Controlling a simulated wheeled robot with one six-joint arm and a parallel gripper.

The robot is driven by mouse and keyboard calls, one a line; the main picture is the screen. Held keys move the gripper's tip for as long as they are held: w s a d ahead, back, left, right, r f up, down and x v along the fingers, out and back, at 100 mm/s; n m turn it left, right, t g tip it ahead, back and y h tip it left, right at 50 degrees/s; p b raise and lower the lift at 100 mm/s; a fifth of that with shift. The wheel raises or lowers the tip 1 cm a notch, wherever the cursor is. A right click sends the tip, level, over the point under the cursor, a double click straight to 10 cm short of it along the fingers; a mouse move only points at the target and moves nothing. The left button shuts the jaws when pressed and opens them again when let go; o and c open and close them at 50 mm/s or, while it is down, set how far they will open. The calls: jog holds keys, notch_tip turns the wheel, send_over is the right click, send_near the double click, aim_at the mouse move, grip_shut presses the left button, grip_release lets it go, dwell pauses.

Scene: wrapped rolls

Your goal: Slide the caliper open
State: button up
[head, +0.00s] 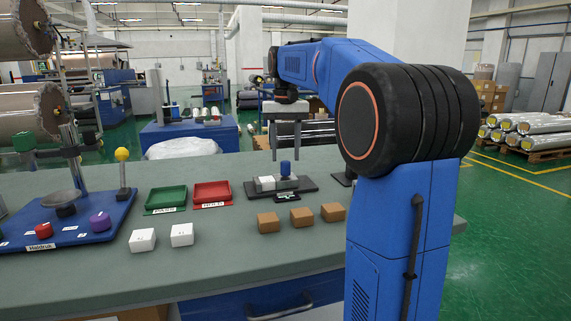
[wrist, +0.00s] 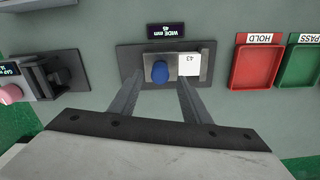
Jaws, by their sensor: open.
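A gauge with a blue knob (head: 285,169), which I take for the caliper, sits on a dark base plate (head: 309,185) on the bench. The blue knob (wrist: 160,72) stands beside a white block (wrist: 190,64) marked 43. Its small display (wrist: 166,30) seems to read WIDE and a number. My gripper (head: 286,155) points down over the gauge, open and empty. In the wrist view its fingertips (wrist: 160,82) lie left and right of the knob, the right one by the white block's edge. I cannot tell whether they touch anything.
A second dark device with a pink knob (wrist: 10,94) stands to the left in the wrist view. Red (head: 212,194) and green (head: 166,199) trays, brown blocks (head: 301,217) and white cubes (head: 142,240) lie around. A blue stand (head: 70,240) is at far left.

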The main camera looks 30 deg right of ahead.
aim_at(286, 162)
jog(key=shift+f, duration=2)
